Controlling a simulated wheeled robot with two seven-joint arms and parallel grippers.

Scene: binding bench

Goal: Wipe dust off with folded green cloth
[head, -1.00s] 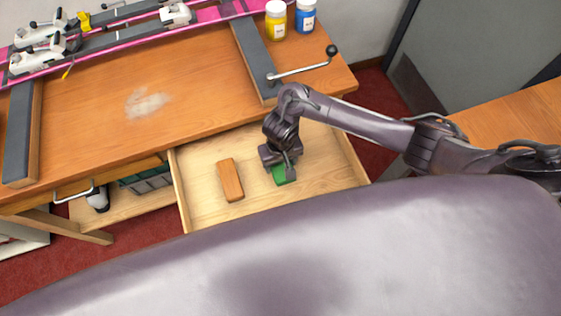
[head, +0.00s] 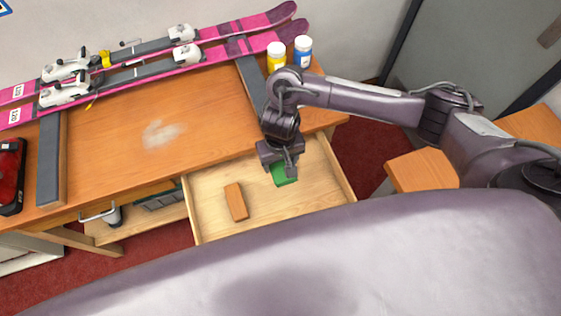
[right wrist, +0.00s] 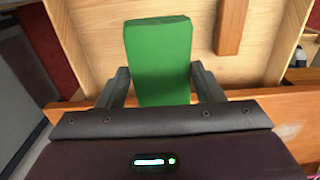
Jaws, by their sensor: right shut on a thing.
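The folded green cloth (head: 284,174) is held by my right gripper (head: 280,168) over the open drawer (head: 290,205). In the right wrist view the cloth (right wrist: 158,60) stands out between the two fingers of the right gripper (right wrist: 160,90), which are shut on it. A pale dust patch (head: 162,133) lies on the wooden bench top (head: 120,165), to the left of the gripper. My left gripper is not in view.
A wooden block (head: 236,202) lies in the drawer and also shows in the right wrist view (right wrist: 231,25). Pink skis (head: 215,50) rest along the back. A yellow jar (head: 276,57) and a blue jar (head: 302,52) stand at the back right. The bench middle is clear.

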